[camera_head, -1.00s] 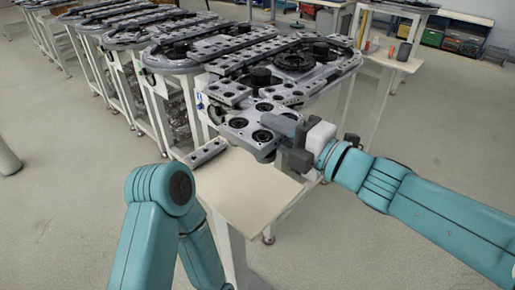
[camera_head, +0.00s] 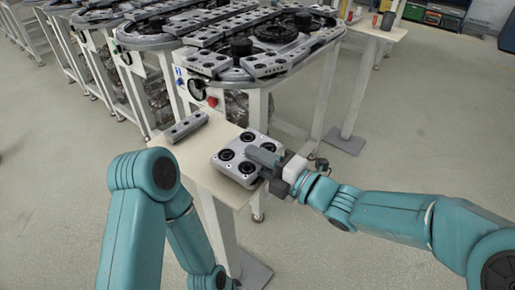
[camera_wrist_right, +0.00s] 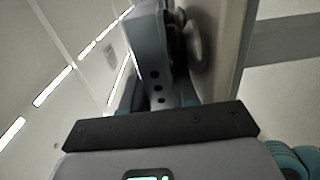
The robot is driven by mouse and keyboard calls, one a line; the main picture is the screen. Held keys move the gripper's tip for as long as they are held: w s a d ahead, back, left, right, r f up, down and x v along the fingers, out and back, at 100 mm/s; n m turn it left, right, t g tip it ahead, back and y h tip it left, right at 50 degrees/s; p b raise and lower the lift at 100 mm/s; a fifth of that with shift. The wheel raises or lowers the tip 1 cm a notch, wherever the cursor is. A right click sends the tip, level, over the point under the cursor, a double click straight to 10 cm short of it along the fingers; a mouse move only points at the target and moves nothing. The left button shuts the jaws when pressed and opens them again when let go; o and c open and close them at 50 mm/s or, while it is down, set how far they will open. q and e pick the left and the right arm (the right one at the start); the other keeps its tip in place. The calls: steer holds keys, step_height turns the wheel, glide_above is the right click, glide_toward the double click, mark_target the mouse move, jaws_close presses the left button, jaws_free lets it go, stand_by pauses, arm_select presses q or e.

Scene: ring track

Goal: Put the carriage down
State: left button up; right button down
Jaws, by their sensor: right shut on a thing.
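The carriage (camera_head: 240,157) is a grey square plate with several black round wheels or holes on its upper face. In the head view it is at or just above the small cream side table (camera_head: 205,178); I cannot tell whether it touches. My right gripper (camera_head: 268,162) is shut on the carriage's right edge. In the right wrist view part of the carriage (camera_wrist_right: 147,50) shows close up, with dark round parts beside it. My left arm is in the head view at the lower left, but its gripper does not show.
A grey bar with holes (camera_head: 188,126) lies at the table's far left corner. The ring track (camera_head: 260,55) stands behind, with a red button (camera_head: 212,101) on its front. More track tables stand at the back left. Bare tabletop lies left of the carriage.

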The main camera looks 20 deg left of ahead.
steer(key=shift+r, duration=0.1)
steer(key=c, duration=1.1)
jaws_free()
steer(key=shift+s+f, duration=0.1)
steer(key=shift+f, duration=0.15)
steer(key=shift+c, duration=0.2)
